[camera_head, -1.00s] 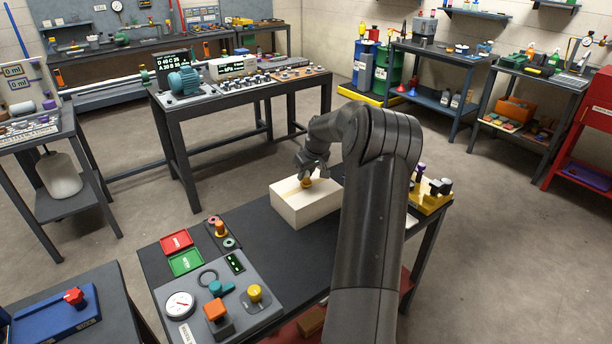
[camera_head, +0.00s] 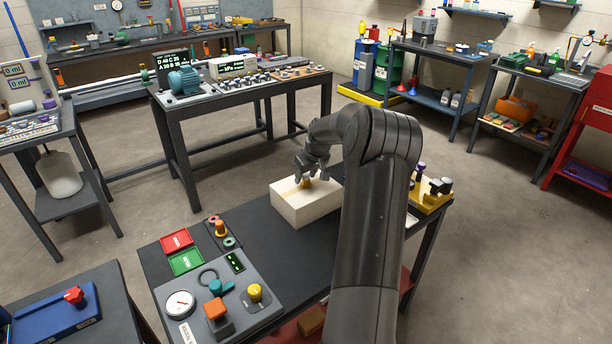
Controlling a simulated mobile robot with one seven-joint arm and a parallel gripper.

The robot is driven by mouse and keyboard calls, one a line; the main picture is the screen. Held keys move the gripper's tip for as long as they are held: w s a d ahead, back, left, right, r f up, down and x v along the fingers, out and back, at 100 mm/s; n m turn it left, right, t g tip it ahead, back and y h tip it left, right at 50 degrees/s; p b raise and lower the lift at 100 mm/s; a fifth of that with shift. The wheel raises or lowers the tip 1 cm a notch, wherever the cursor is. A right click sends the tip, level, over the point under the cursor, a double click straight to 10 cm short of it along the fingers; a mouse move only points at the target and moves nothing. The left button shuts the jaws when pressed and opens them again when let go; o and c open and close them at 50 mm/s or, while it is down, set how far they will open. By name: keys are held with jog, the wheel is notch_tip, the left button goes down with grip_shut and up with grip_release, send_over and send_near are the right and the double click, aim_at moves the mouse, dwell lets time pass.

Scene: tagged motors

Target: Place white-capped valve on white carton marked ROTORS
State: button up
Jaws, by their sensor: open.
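The white carton (camera_head: 297,208) stands on the dark bench in the middle of the view. Its marking cannot be read from here. A small brass-orange piece (camera_head: 306,183) sits on top of the carton, and it looks like the valve. Its white cap cannot be made out, as my gripper partly covers its top. My gripper (camera_head: 308,176) is open just above this piece, its fingers pointing down. Whether a finger still touches the piece cannot be told.
Red (camera_head: 176,240) and green (camera_head: 186,261) trays and a grey control panel (camera_head: 205,290) with knobs and a gauge lie to the left. A yellow fixture (camera_head: 430,198) is right of my arm. The bench (camera_head: 262,248) is clear between panel and carton.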

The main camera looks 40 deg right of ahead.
jog(key=v, duration=1.1)
jog(key=s+a+r, duration=0.3)
jog(key=a+r, duration=0.1)
jog(key=a, duration=0.4)
jog(key=s+a+r+h, duration=0.1)
jog(key=s+a+r, duration=0.25)
jog(key=a, duration=0.55)
jog(key=s+a+r, duration=0.3)
jog(key=a, duration=0.5)
jog(key=s+a, duration=0.4)
jog(key=s, duration=0.3)
jog(key=s+a+f, duration=0.1)
jog(key=s+a, duration=0.4)
jog(key=s, duration=0.3)
jog(key=s+a+f+t+y, duration=0.1)
jog(key=s+a, duration=0.4)
jog(key=s, duration=0.3)
jog(key=shift+f, duration=0.25)
